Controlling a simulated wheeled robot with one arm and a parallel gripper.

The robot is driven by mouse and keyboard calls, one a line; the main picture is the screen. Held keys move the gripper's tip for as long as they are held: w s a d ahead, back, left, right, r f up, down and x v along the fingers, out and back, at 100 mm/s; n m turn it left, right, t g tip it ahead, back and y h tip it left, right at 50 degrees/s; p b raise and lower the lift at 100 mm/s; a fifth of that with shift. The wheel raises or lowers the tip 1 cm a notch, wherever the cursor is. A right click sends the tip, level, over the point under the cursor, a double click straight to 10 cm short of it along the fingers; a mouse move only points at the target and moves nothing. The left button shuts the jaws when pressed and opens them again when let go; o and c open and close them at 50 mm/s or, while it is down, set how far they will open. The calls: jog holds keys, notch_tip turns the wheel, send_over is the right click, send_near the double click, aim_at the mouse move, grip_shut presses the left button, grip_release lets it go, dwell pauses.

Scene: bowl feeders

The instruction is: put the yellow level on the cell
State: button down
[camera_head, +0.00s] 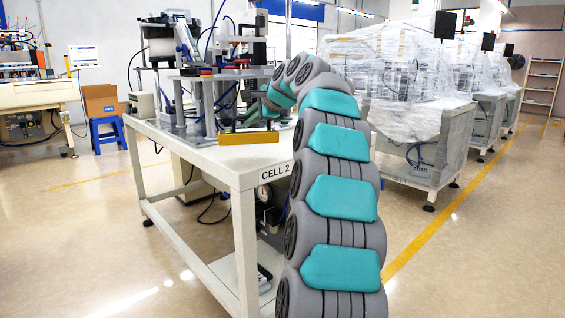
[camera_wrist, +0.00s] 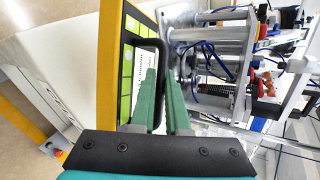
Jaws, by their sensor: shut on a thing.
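The yellow level (camera_head: 249,138) appears over the white top of the cell table (camera_head: 215,158), near the front edge beside the "CELL 2" label. I cannot tell whether it touches the top. In the wrist view the yellow level (camera_wrist: 108,60) stands along the left of my gripper (camera_wrist: 163,82), showing a yellow edge, green labels and a black handle-like frame. The teal fingers are shut on the black frame of the level. In the head view my arm comes in from the lower right and my gripper is partly hidden behind it.
A bowl feeder machine (camera_head: 215,75) with posts and cables fills the back of the table. Bare white top lies left of and in front of the level. Wrapped machines (camera_head: 405,80) stand at right. A blue stool (camera_head: 108,131) with a cardboard box (camera_head: 100,102) stands at left.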

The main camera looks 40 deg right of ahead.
jog(key=s+d, duration=0.4)
jog(key=s, duration=0.8)
jog(key=s+a+t+p, duration=0.15)
jog(key=s+a, duration=0.25)
jog(key=s, duration=0.4)
jog(key=w+d+f, duration=0.2)
jog(key=w+d, duration=0.2)
jog(key=w, duration=0.2)
jog(key=w+d+f+p, duration=0.1)
jog(key=w+d+f, duration=0.2)
jog(key=w, duration=0.4)
jog(key=shift+d+f+n, duration=0.3)
jog(key=shift+d+n, duration=0.1)
jog(key=c, duration=0.9)
grip_release()
jog(key=shift+g, duration=0.25)
